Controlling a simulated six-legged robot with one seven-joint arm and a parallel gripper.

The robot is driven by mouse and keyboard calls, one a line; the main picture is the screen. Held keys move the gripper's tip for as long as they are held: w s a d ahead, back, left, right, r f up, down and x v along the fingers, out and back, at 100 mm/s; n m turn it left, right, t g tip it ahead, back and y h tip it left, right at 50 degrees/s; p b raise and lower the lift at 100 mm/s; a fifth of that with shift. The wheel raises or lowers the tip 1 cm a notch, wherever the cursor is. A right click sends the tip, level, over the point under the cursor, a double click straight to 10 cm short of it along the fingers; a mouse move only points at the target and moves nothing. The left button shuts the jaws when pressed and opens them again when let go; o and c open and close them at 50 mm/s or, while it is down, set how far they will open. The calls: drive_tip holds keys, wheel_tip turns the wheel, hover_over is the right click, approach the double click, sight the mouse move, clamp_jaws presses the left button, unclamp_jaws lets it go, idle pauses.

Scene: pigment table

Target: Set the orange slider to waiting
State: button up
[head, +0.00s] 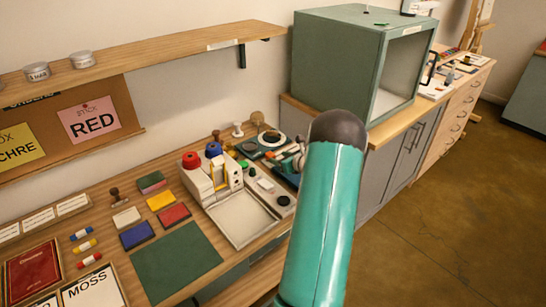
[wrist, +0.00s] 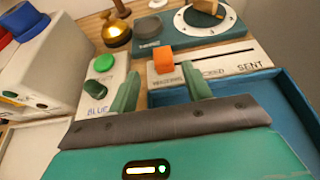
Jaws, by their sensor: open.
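The orange slider (wrist: 164,63) is a small block standing on a white panel (wrist: 225,62) with a dark slot, in the wrist view. It sits at the slot's left end, above a partly covered label that seems to read WAITING. The slot runs right, past a middle label I cannot fully read, to SENT. My gripper (wrist: 160,76) is open, its two green fingers spread with the slider in the gap between their tips as seen here. I cannot tell whether a finger touches it.
A green button (wrist: 104,63) on a plate marked BLUE is left of the fingers. Behind are a brass knob (wrist: 116,30) and a numbered dial (wrist: 212,18). A blue tray (wrist: 285,95) lies right. In the head view, a green cabinet (head: 340,55) stands at the back.

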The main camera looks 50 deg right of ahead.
drive_tip(key=v, duration=0.6)
drive_tip(key=shift+s+a, duration=0.1)
drive_tip(key=shift+s, duration=0.05)
